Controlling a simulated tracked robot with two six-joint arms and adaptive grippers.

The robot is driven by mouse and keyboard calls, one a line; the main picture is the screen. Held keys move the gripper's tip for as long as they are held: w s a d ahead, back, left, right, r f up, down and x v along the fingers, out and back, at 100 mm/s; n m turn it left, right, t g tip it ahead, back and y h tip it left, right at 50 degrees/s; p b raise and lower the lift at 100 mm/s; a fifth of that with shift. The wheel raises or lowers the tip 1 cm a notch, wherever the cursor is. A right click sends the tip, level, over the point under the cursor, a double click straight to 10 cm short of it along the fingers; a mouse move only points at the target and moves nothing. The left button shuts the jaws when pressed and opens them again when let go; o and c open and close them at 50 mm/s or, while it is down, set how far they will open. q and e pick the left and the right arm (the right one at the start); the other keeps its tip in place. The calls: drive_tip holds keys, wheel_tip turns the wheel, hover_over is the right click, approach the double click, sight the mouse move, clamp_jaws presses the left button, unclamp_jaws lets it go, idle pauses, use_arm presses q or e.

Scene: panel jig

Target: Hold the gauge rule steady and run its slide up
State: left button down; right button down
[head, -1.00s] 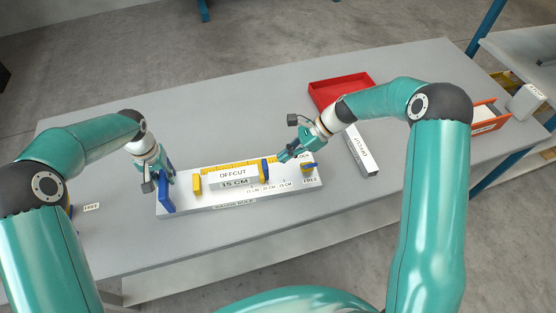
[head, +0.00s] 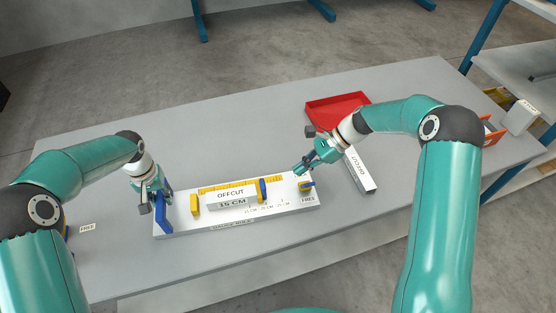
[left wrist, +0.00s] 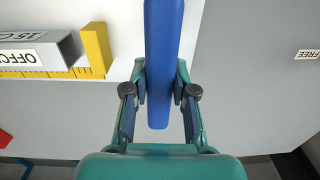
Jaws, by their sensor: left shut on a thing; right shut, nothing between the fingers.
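The gauge rule (head: 185,222) is a white board on the table with a yellow scale, a yellow end stop (head: 195,204) and marks along its front. A grey block labelled OFFCUT, 15 CM (head: 231,199) lies on it, beside the blue slide (head: 262,189). My right gripper (head: 302,170) is shut and empty, just above the lever end.
A red tray (head: 337,112) stands behind the rule. Another offcut block (head: 360,172) lies to its right. An orange bin (head: 492,133) is at the table's right end.

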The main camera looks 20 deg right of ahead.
use_arm(q)
drive_tip(key=shift+s+f, duration=0.25)
drive_tip(key=shift+f, duration=0.05)
use_arm(e)
drive_tip(key=x, duration=0.5)
drive_tip(key=shift+a+f, duration=0.25)
drive_tip(key=shift+a, duration=0.05)
drive_tip(key=a, duration=0.3)
drive_tip(key=shift+w+a, duration=0.1)
drive_tip(key=shift+w, duration=0.05)
drive_tip(key=shift+a, duration=0.3)
drive_tip(key=shift+a, duration=0.1)
